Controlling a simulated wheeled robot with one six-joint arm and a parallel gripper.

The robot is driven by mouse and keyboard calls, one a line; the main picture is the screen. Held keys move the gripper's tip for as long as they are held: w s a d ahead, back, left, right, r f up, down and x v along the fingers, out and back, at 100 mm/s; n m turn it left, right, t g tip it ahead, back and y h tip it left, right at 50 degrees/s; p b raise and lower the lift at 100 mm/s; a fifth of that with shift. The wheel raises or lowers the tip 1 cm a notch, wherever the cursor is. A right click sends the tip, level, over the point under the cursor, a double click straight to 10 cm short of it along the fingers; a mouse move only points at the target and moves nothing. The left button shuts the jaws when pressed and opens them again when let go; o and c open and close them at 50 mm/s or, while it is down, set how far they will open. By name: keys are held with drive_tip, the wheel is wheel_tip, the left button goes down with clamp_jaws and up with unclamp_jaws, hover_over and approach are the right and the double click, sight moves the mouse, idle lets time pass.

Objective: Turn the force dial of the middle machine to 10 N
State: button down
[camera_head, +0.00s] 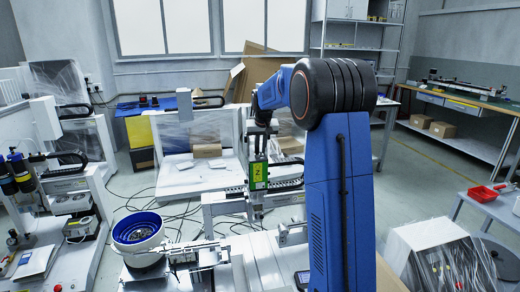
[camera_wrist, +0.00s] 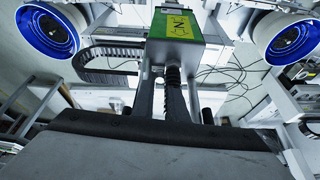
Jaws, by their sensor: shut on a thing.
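The middle machine's Z head (camera_head: 258,176) is a box with a green and yellow label, below the end of my blue arm. It also shows upside down at the top middle of the wrist view (camera_wrist: 177,24). My gripper (camera_wrist: 162,82) reaches to this head with its dark fingers close together. It is shut on a small dark part at the head, which seems to be the force dial. A dark ribbed part (camera_wrist: 173,77) shows beside the fingers. The dial's scale and its setting cannot be read. In the head view my gripper (camera_head: 262,124) is small and dark, above the head.
A blue and white feeder bowl (camera_head: 138,228) stands left of the middle machine. Another machine (camera_head: 68,200) stands at the far left. A plastic-covered white unit (camera_head: 440,250) stands at right. Cables lie on the floor behind the machine.

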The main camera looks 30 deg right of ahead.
drive_tip(key=shift+n, duration=0.6)
drive_tip(key=shift+y, duration=0.3)
drive_tip(key=c, duration=1.8)
unclamp_jaws()
drive_tip(key=shift+s+d, duration=0.1)
drive_tip(key=shift+o, duration=0.2)
drive_tip(key=v, duration=1.7)
drive_tip(key=shift+s, duration=0.15)
drive_tip(key=shift+r, duration=0.1)
